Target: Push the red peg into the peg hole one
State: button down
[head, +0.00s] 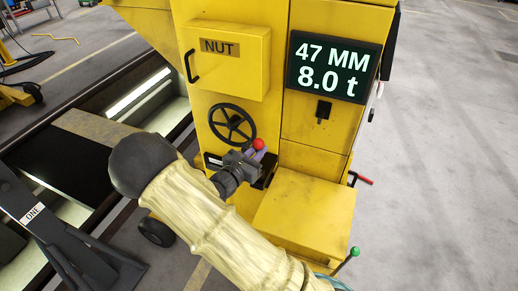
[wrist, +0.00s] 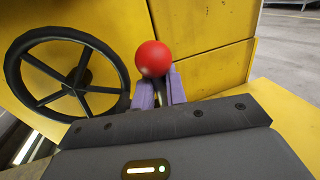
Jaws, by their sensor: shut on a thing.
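My gripper (head: 256,155) is shut on a red ball-headed piece (head: 259,143) at the front of the yellow machine, below the black handwheel. In the wrist view, the red ball (wrist: 152,58) stands just above the purple fingers (wrist: 158,92), with a short dark stem between them. I cannot tell whether this is the red peg or a lever knob. A red bar with a dark end (head: 362,179) sticks out from the machine's right side. A dark grey stand (head: 55,235) at the lower left carries a label reading ONE. No peg hole can be made out clearly.
The yellow machine (head: 325,130) has a NUT box (head: 228,62), a display (head: 333,68) reading 47 MM and 8.0 t, and a black handwheel (head: 232,124). A green-knobbed lever (head: 354,252) is at lower right. Open floor (head: 450,170) lies on the right; a pit runs along the left.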

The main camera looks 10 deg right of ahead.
jog(key=shift+d+f+b, duration=0.1)
jog(key=shift+f+b, duration=0.85)
jog(key=shift+f, duration=0.75)
jog(key=shift+p, duration=0.45)
dwell(0.5)
jog(key=shift+f+b, duration=1.4)
jog(key=shift+f, duration=0.85)
jog(key=c, duration=1.3)
grip_release()
jog(key=shift+c, duration=0.2)
jog(key=b+v, duration=0.2)
jog(key=v, duration=1.5)
jog(key=shift+s, duration=0.2)
jog(key=shift+f, duration=0.1)
